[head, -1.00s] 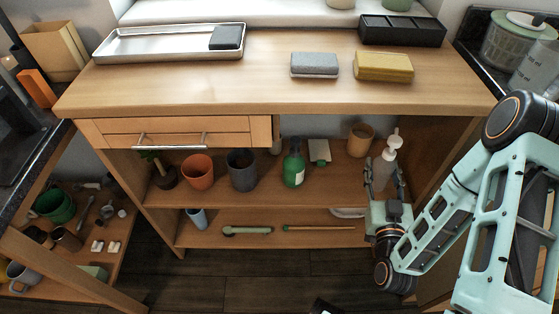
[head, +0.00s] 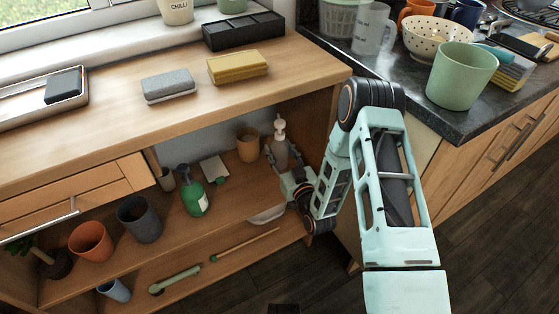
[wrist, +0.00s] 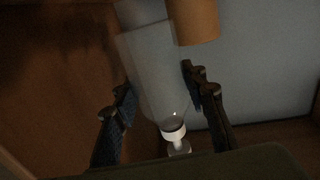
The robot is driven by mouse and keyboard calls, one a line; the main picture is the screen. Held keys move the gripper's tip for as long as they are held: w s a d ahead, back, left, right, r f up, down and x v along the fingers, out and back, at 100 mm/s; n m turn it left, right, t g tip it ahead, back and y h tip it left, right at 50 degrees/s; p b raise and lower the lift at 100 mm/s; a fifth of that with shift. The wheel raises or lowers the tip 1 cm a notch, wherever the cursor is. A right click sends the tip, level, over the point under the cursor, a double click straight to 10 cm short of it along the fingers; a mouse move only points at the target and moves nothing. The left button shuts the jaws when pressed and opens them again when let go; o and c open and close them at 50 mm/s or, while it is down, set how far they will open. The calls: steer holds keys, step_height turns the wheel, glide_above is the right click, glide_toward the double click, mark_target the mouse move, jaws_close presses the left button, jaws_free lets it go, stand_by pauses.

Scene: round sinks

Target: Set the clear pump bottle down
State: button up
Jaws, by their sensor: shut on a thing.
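The clear pump bottle (head: 280,150) with a white pump top stands roughly upright at the right end of the upper shelf (head: 228,202), inside the wooden unit. My gripper (head: 284,164) is shut on it, with a finger on each side. In the wrist view the bottle (wrist: 152,75) runs between the dark fingers, its white pump at the bottom of the picture. The bottle's base is hidden behind my gripper in the head view, so I cannot tell whether it touches the shelf.
A tan cup (head: 248,145) stands just left of the bottle; it also shows in the wrist view (wrist: 195,20). A green bottle (head: 193,191), a grey pot (head: 139,218) and an orange pot (head: 90,242) stand farther left. The wooden top (head: 200,105) lies above the shelf.

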mark_target(280, 156)
steer(key=shift+w+f, duration=0.7)
steer(key=shift+f, duration=0.1)
steer(key=shift+f+b, duration=0.6)
steer(key=shift+f, duration=0.85)
steer(key=shift+f, duration=0.25)
steer(key=o, duration=1.4)
steer(key=shift+r, duration=0.1)
steer(key=shift+r, duration=0.25)
steer(key=p+v, duration=0.2)
steer(key=v, duration=1)
steer(key=shift+d+f, duration=0.1)
steer(key=shift+f, duration=0.05)
